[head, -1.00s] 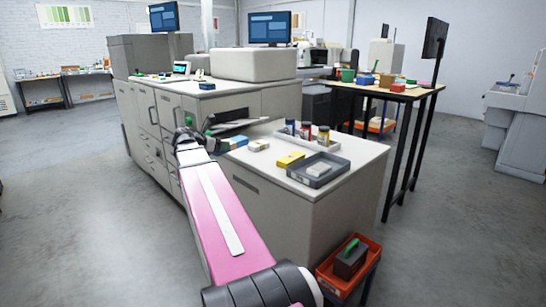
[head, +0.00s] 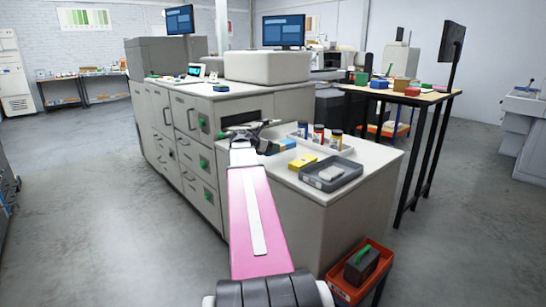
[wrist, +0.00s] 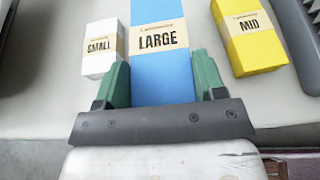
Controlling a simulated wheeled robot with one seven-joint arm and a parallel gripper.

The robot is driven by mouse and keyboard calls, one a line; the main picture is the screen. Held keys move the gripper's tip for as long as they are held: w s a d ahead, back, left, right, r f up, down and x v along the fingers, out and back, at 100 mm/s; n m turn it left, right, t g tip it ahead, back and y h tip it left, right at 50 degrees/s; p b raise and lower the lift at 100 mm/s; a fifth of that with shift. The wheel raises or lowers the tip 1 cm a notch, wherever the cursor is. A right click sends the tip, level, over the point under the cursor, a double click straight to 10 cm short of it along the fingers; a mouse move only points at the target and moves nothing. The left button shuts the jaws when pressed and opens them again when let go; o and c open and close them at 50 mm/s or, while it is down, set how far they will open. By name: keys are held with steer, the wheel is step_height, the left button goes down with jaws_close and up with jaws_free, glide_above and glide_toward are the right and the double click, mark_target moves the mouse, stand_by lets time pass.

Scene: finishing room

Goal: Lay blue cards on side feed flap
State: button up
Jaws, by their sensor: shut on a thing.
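The blue card pack, labelled LARGE (wrist: 162,75), lies between the green fingers of my gripper (wrist: 161,85) in the wrist view. My gripper is shut on it. Blue also shows just right of my gripper in the head view (head: 288,144). A white pack labelled SMALL (wrist: 98,48) is left of it and a yellow pack labelled MID (wrist: 249,38) is right of it. In the head view, a dark opening (head: 240,118) shows in the machine's side behind my gripper (head: 264,138). The flap there is largely hidden by my gripper.
The low counter holds a grey tray (head: 331,174) with a white block and a white rack (head: 342,152) of bottles. An orange bin (head: 358,272) stands at the counter's front. A wooden-topped table (head: 425,98) is at the right. Open floor lies left.

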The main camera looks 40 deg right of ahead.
mark_target(273, 162)
steer(key=shift+s+d+f, duration=0.1)
steer(key=shift+d+f, duration=0.25)
steer(key=shift+d, duration=0.3)
steer(key=shift+f, duration=2)
steer(key=shift+f, duration=0.1)
steer(key=o, duration=1.1)
